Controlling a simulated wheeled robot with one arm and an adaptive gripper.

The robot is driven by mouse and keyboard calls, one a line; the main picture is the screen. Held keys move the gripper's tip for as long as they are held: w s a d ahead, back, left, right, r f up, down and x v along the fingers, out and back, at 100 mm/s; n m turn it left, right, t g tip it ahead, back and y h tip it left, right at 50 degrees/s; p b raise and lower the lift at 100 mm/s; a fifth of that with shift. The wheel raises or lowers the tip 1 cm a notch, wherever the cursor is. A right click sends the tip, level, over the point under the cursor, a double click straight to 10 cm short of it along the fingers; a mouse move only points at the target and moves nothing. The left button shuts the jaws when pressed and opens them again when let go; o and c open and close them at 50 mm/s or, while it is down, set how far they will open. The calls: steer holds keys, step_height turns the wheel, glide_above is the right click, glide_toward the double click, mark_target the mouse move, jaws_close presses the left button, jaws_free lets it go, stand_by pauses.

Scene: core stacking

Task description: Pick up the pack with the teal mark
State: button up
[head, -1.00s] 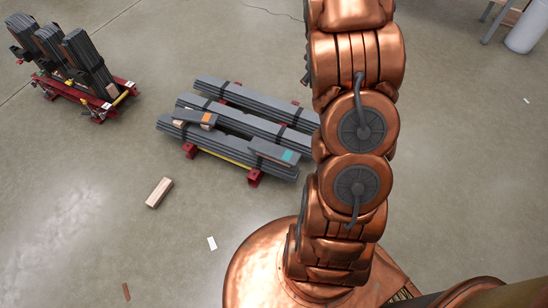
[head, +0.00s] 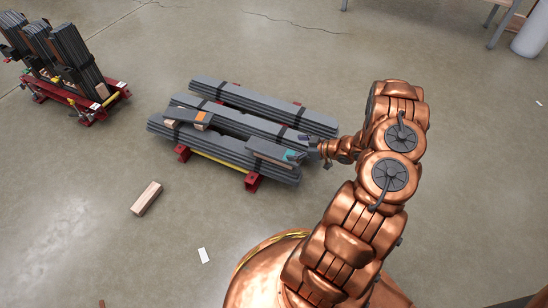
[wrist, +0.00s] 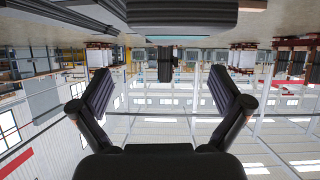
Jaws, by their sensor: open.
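The pack with the teal mark (head: 268,150) is a short dark grey bundle lying on top of the front right end of a stack of long grey bars. Its teal mark is near its right end. My gripper (head: 308,146) is at that right end, close to the teal mark; whether it touches cannot be told. In the wrist view my gripper (wrist: 160,74) is open, with nothing between its two dark fingers. A grey block with a pale teal edge, seemingly this pack (wrist: 182,18), fills the top of that upside-down view, beyond the fingertips.
A red rack (head: 72,94) with upright dark packs stands at the far left. A wooden block (head: 146,198) lies on open floor.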

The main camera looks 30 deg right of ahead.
mark_target(275, 150)
steer(key=shift+s+a+f+y, duration=0.35)
steer(key=shift+a+f+y, duration=0.05)
steer(key=shift+a+f, duration=0.3)
steer(key=shift+w+a+f+t+b, duration=0.1)
steer(key=shift+a+t+b, duration=0.15)
steer(key=shift+t+b, duration=0.1)
steer(key=shift+b+x, duration=1.4)
steer(key=shift+x, duration=2.2)
steer(key=shift+w+d, duration=0.1)
steer(key=shift+w, duration=0.05)
steer(key=shift+c, duration=0.4)
steer(key=c, duration=1.8)
